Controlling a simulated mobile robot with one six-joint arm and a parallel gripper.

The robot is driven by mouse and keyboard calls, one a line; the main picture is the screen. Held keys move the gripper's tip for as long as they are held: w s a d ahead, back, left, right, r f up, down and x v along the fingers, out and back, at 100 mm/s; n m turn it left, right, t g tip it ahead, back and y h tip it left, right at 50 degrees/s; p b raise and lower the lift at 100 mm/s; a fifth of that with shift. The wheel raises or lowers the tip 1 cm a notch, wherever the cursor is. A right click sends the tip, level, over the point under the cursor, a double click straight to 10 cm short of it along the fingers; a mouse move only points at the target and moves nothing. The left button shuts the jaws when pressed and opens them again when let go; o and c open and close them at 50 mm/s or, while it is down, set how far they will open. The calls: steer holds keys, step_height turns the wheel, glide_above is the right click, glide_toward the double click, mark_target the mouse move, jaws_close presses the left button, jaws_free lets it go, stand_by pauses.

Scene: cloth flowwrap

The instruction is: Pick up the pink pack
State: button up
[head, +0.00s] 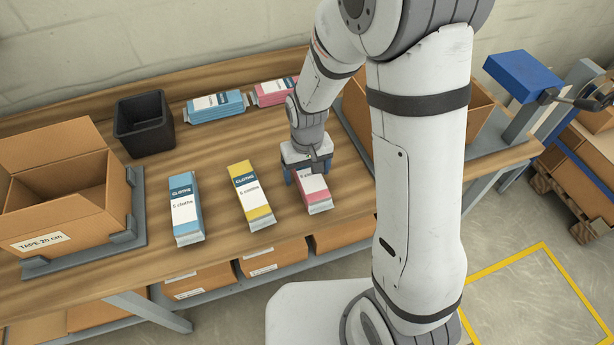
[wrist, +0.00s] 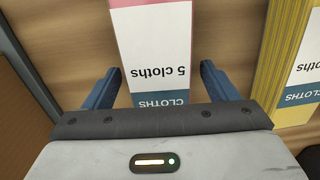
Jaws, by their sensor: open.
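The pink pack (head: 316,193) lies flat on the wooden table near its front edge, partly hidden under my gripper in the head view. In the wrist view the pink pack (wrist: 155,45) shows its white label, reading "5 cloths" and "CLOTHS" upside down. My gripper (head: 306,174) is over the back part of this pack. In the wrist view my gripper (wrist: 160,82) is open, with one blue finger on each side of the pack and a gap on both sides. I cannot tell the exact height of the fingertips. Another pink pack (head: 276,91) lies at the back of the table.
A yellow pack (head: 241,174) and a blue pack (head: 186,207) lie to the left; the yellow one (wrist: 291,60) shows at right in the wrist view. Bare table (head: 222,155) lies between.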

steer(key=shift+f, duration=0.5)
steer(key=c, duration=1.1)
